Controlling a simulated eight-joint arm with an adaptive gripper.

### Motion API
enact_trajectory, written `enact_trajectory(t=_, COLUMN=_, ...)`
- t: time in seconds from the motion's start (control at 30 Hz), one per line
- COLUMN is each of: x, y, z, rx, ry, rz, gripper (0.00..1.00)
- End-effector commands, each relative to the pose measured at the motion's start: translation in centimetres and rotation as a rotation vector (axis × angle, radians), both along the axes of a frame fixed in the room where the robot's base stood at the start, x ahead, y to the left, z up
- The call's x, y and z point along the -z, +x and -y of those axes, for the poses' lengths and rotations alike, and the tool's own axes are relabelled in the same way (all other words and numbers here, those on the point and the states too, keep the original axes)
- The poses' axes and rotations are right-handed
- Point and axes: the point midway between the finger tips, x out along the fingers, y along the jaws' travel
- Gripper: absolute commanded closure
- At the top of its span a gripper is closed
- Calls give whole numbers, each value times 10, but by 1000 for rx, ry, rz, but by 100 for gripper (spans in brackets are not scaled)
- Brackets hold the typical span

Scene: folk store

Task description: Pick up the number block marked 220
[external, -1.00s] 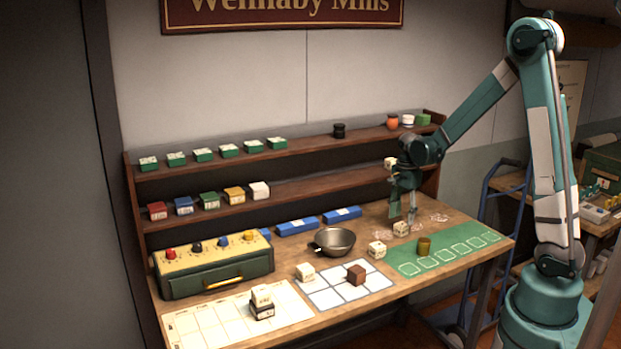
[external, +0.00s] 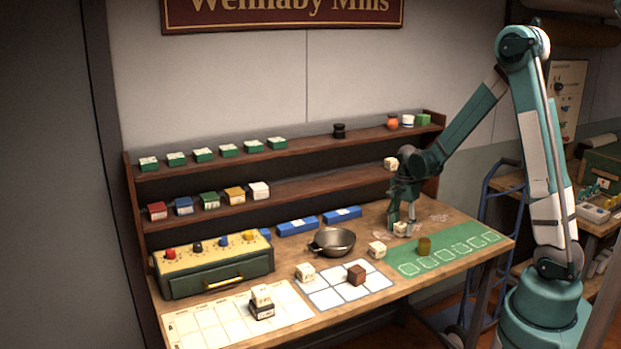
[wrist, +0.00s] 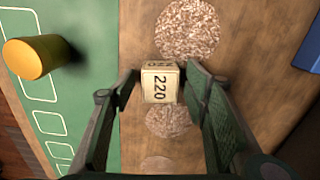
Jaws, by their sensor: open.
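The number block marked 220 (wrist: 160,84) is a cream cube lying between the two fingertips of my gripper (wrist: 158,82) in the wrist view. Its number faces the camera, and the same number shows in part on another side. My gripper is open, with one finger on each side of the block. Whether the fingers touch it I cannot tell.
A metal pan (external: 334,241) sits further left. Pale speckled round patches (wrist: 188,30) lie on the wood. A cream block (external: 390,163) sits on the shelf behind.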

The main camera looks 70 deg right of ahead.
Motion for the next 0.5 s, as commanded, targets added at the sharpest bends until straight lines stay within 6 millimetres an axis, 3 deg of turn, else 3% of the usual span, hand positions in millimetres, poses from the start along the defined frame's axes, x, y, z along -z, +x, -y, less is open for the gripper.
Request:
enact_trajectory(t=0.27, x=0, y=0, z=0, rx=0, ry=0, rz=0, gripper=56)
enact_trajectory(t=0.5, x=0, y=0, z=0, rx=0, ry=0, rz=0, gripper=84)
